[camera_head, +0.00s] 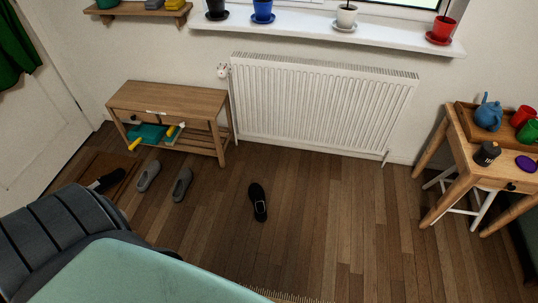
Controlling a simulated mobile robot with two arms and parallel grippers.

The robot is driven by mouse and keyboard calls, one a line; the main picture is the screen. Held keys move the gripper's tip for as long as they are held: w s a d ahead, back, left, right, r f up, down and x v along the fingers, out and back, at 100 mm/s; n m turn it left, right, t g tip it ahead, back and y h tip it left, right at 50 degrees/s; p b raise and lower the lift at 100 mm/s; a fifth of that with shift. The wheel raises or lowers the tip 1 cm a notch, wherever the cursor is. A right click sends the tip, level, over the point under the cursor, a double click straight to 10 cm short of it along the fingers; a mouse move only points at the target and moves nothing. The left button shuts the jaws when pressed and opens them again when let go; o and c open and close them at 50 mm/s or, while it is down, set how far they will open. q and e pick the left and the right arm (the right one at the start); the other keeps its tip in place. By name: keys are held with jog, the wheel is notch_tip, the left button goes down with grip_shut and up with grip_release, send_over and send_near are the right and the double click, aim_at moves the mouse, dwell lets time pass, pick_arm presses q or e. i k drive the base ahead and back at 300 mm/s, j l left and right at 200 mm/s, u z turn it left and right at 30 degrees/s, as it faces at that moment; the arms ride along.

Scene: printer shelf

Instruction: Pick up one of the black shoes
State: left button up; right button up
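One black shoe (258,203) lies alone on the wooden floor in front of the radiator, near the middle of the view. It looks sole down, with a light buckle-like patch on top. Another black shoe (106,181) lies on a brown doormat at the left. Two grey shoes, one left (148,176) and one right (182,184), stand side by side between the black ones. Neither of my grippers shows in the head view.
A wooden bench (165,97) stands against the wall behind the grey shoes. A white radiator (320,108) is right of it. A small wooden table (500,172) stands at the right. The floor (340,220) around the middle black shoe is clear. Large foreground shapes cover the lower left.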

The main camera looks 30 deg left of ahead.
aim_at(258, 199)
jog(key=i+l+u, duration=0.15)
jog(key=i+u, duration=0.3)
jog(key=i+l+u, duration=0.25)
jog(key=i+u, duration=0.2)
jog(key=i+l+u, duration=0.3)
jog(key=l+u, duration=0.15)
